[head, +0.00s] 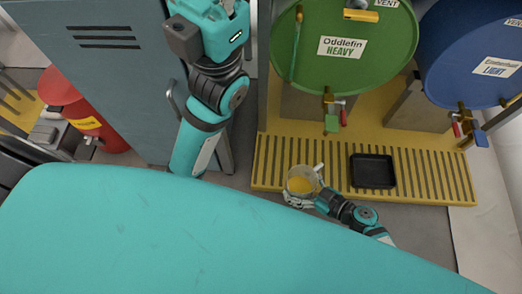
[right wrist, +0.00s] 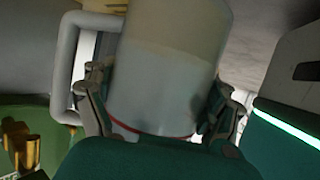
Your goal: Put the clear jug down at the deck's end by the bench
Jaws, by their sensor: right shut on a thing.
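The clear jug (head: 302,177) shows with amber liquid in it at the front edge of the yellow slatted deck (head: 270,160). My right gripper (head: 300,198) is shut around the jug's body. In the right wrist view the jug (right wrist: 165,75) sits between both fingers (right wrist: 160,115), with its handle (right wrist: 65,65) on the left. I cannot tell whether its base touches the deck. My left arm reaches up past the locker; its fingers are beyond the top edge. I cannot clearly make out a bench.
A black tray (head: 373,171) lies on the deck, right of the jug. A green drum (head: 345,50) and a blue drum (head: 470,50) with taps stand behind. Bare slats show left of the jug. A grey-blue locker (head: 110,90) and red extinguisher (head: 95,115) are at the left.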

